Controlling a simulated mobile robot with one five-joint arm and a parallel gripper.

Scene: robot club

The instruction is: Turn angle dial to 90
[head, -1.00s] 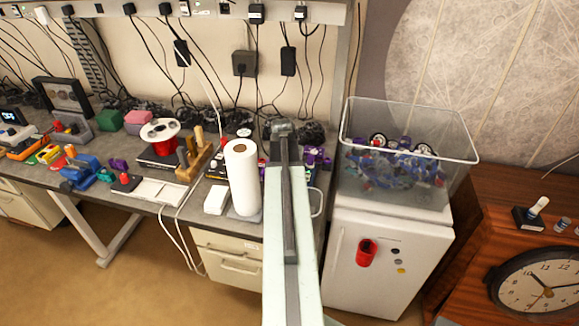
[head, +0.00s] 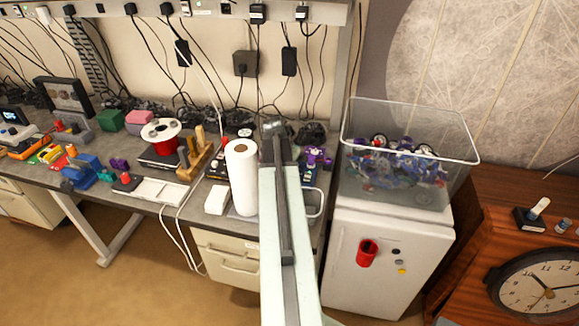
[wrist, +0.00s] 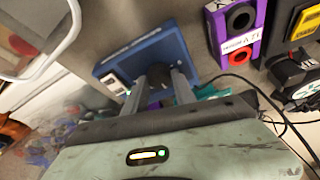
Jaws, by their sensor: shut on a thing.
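In the wrist view, a blue box (wrist: 152,50) has a dark round dial (wrist: 157,77) on its face, with pale label strips beside it. My gripper (wrist: 158,82) has one finger on each side of the dial and is shut on it. The dial's pointer and any scale marks are too small or hidden to read, so I cannot tell its angle. In the head view, my arm reaches over the bench and hides the gripper and the dial.
A purple block (wrist: 238,28) stands right of the box, also on the bench in the head view (head: 318,157). A paper roll (head: 241,180) stands just left of my arm. A clear bin (head: 455,150) sits on a white fridge (head: 340,262) at right. Cables lie nearby.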

